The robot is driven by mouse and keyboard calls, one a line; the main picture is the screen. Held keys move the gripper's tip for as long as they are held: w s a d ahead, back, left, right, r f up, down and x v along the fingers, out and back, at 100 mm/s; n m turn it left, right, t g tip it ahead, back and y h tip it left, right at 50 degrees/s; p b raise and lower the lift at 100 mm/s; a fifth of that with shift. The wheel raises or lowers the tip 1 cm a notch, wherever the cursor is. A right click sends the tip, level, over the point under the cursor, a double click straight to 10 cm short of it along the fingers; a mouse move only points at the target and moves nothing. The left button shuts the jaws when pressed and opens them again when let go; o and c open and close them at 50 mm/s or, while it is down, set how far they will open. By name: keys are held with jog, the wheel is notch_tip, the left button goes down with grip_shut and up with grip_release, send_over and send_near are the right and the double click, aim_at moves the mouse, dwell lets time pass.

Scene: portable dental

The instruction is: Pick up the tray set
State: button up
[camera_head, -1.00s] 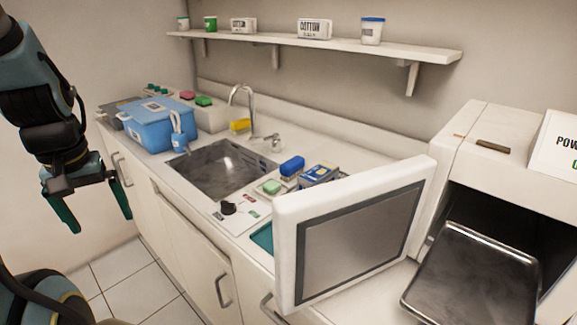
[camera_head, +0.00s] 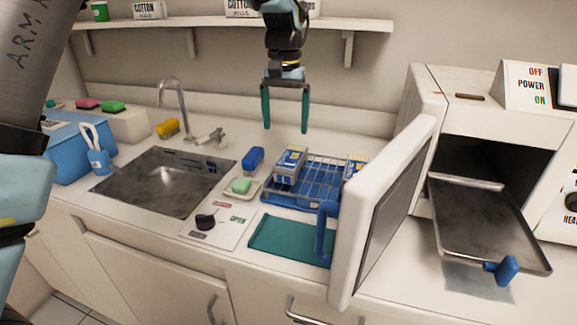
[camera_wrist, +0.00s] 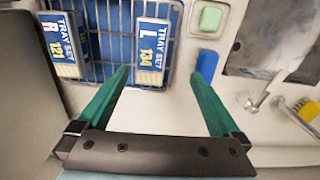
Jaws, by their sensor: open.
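Two blue, white and yellow tray sets stand in a blue-lined wire rack (camera_head: 322,190) on the counter. My gripper (camera_head: 286,112) is open and empty, pointing down above the back of the counter.
The open white door (camera_head: 385,215) with a blue handle stands close to the rack's right. A metal tray (camera_head: 490,230) juts from the white machine. A blue brush (camera_head: 253,159), green soap (camera_head: 241,185), teal mat (camera_head: 290,240) and sink (camera_head: 165,182) are nearby. A shelf (camera_head: 240,26) runs above.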

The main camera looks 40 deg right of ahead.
jog(key=p, duration=0.1)
send_over(292, 156)
notch_tip(292, 156, down, 5)
jog(key=shift+w+d+r, duration=0.15)
jog(key=shift+r, duration=0.05)
jog(key=shift+f+p, duration=1.45)
jog(key=shift+f, duration=1.6)
jog(key=shift+c, duration=0.2)
grip_shut()
